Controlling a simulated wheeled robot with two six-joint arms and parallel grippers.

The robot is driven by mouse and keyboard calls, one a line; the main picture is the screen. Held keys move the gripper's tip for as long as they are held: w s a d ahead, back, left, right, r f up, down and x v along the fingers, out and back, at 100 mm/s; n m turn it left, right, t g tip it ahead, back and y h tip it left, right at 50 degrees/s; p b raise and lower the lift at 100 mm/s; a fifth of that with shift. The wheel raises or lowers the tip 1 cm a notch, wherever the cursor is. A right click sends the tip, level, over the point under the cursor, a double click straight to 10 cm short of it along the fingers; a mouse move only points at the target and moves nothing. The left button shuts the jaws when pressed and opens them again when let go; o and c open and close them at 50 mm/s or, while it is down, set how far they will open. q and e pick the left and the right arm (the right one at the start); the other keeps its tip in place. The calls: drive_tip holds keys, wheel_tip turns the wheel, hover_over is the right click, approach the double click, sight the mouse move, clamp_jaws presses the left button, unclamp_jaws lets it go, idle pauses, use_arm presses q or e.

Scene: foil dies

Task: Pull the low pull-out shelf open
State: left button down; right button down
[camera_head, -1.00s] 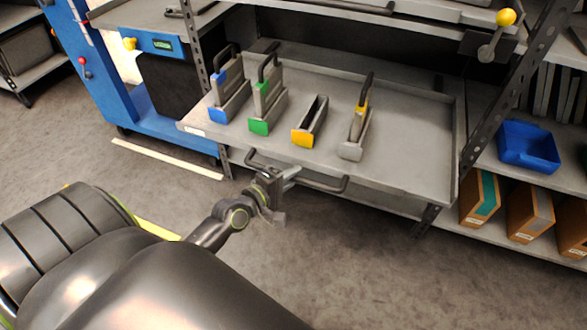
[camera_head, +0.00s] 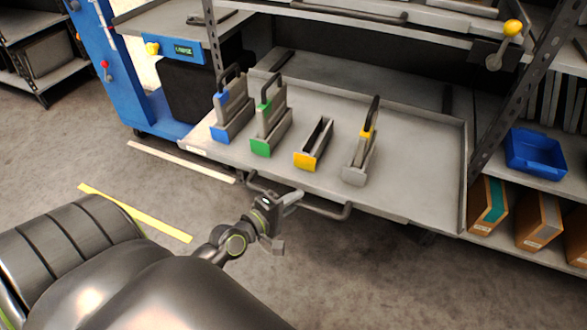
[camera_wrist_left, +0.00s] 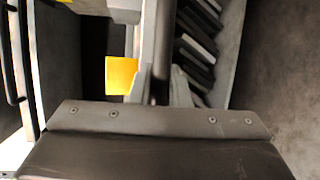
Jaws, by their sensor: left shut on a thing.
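The low pull-out shelf (camera_head: 418,190) is a grey tray standing out from the rack, with a raised rim. Its dark bar handle (camera_head: 330,214) runs along the front edge. My left gripper (camera_head: 284,204) is shut on this handle, left of its middle. The fingers hide part of the bar. In the left wrist view a dark upright bar (camera_wrist_left: 163,45), apparently the handle, runs down to the gripper beside the pale shelf edge. My right gripper is not in view.
Several holders with blue, green (camera_head: 262,147), yellow and grey fronts stand on the shelf. A blue bin (camera_head: 535,154) and brown boxes (camera_head: 540,219) sit at right. A blue machine (camera_head: 160,110) stands at left. The floor before the shelf shows a yellow strip (camera_head: 135,212) and free room.

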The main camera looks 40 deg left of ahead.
use_arm(q)
drive_tip(key=c, duration=1.4)
unclamp_jaws()
drive_tip(key=shift+o, duration=0.2)
